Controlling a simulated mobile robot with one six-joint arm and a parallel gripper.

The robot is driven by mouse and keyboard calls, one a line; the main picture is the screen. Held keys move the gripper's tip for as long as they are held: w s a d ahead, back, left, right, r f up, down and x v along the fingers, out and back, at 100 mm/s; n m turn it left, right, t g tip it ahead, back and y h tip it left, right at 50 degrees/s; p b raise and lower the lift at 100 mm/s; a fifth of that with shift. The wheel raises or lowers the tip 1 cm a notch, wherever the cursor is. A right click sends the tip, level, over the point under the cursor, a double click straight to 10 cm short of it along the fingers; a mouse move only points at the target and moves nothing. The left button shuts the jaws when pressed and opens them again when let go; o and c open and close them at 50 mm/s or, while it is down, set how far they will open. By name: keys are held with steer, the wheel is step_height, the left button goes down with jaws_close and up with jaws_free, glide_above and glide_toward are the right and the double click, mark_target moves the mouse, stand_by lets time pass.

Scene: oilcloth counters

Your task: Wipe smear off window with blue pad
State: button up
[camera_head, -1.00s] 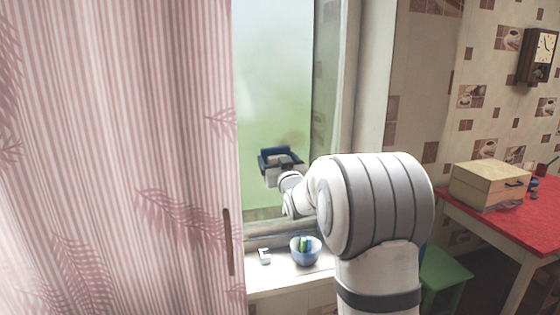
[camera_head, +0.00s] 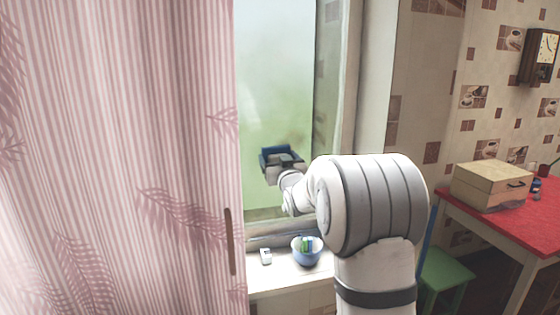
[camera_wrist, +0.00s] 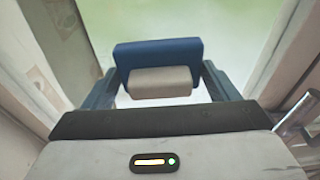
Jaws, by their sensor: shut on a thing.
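The blue pad (camera_head: 268,158) is in front of the window pane (camera_head: 275,70), in its lower part. In the wrist view the pad (camera_wrist: 158,52) has a beige grip block (camera_wrist: 160,83) on its near side. My gripper (camera_wrist: 160,88) is shut on this block, one finger on each side. It also shows in the head view (camera_head: 284,166), just below the pad. A faint brownish smear (camera_head: 297,141) shows on the glass just above and right of the pad; the pad and gripper may hide part of it. I cannot tell whether the pad touches the glass.
A pink striped curtain (camera_head: 120,150) covers the left side. A red table (camera_head: 520,225) with a beige box (camera_head: 490,186) and a green stool (camera_head: 446,268) are at right.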

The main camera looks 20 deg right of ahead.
steer(key=shift+w, duration=0.35)
